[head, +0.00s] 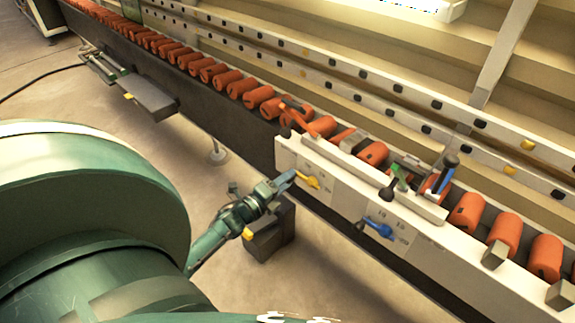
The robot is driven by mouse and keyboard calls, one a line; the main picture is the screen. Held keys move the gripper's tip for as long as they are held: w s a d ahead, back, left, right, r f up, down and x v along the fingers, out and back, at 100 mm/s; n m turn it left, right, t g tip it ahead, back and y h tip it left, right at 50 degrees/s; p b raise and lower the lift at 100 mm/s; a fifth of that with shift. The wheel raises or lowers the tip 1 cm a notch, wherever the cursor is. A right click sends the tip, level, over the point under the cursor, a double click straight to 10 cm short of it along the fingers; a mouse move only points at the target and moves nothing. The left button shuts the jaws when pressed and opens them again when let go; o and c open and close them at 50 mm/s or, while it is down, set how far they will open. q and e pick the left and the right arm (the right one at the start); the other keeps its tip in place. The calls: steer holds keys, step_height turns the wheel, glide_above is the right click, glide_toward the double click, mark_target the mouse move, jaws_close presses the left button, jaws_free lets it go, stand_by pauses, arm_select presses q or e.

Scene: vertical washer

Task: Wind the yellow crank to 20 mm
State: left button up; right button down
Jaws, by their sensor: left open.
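The yellow crank (308,180) sits on the front face of the pale panel (343,196), near its left end. My left gripper (287,180) is open, with its bluish fingertips right at the crank's left side. I cannot tell whether they touch it. A blue crank (378,227) is on the same panel farther right, beside small scale markings. The scale near the yellow crank is too small to read. My right gripper is not in view.
A conveyor with several orange rollers (228,85) runs diagonally behind the panel, with pale rails beyond. Levers with red, green and blue (449,165) handles stand above the panel. A dark box (270,232) is below my left gripper. Open floor (330,285) lies in front.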

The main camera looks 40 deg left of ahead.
arm_select(q)
steer(key=s+a+p, duration=0.1)
steer(key=s, duration=1.1)
steer(key=shift+p, duration=0.4)
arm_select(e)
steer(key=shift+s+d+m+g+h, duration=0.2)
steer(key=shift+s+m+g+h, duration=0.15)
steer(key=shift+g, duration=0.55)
arm_select(q)
steer(key=shift+r, duration=0.1)
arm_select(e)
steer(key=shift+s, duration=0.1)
